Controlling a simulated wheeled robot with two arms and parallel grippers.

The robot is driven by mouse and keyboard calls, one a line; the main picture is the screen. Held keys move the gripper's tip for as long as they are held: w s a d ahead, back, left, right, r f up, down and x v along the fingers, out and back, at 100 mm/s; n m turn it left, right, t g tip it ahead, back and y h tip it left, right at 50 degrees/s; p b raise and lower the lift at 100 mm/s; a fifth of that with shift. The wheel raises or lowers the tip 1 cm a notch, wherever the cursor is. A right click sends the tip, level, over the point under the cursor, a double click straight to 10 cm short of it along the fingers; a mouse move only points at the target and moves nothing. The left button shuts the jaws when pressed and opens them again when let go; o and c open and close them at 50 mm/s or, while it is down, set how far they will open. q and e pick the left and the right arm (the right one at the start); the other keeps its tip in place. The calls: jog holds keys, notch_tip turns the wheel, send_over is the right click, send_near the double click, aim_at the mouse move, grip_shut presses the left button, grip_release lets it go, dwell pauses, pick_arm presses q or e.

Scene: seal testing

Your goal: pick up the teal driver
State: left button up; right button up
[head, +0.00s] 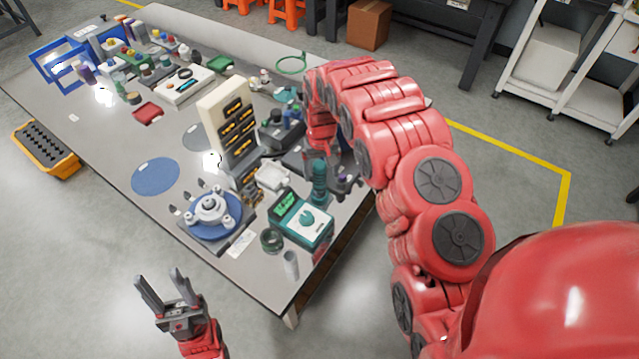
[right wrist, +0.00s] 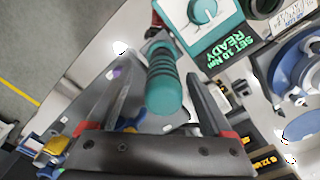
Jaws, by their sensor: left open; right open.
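The teal driver (head: 319,182) stands near the right edge of the table, its ribbed handle partly hidden by my right arm in the head view. In the right wrist view, the driver's handle (right wrist: 163,88) shows between the two fingers of my right gripper (right wrist: 156,66). Those fingers are apart, with a visible gap on each side of the handle. My right gripper is mostly hidden in the head view. My left gripper (head: 158,277) is open and empty, off the table's front edge.
A teal tester with a dial (head: 302,220) stands close beside the driver; its display reads "SET 10 Nm READY" in the right wrist view. A blue round fixture (head: 212,214), a dark ring (head: 271,240) and an upright bit rack (head: 228,125) stand nearby. A blue mat (head: 156,177) is bare.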

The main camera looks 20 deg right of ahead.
aim_at(319, 181)
jog(key=shift+w+f, duration=0.1)
jog(key=shift+f, duration=0.15)
jog(key=f, duration=0.1)
jog(key=f+p, duration=0.1)
jog(key=p, duration=0.1)
jog(key=shift+a+f, duration=0.25)
jog(key=shift+f, duration=0.15)
jog(key=shift+w+f, duration=0.15)
jog(key=shift+f, duration=0.5)
grip_shut()
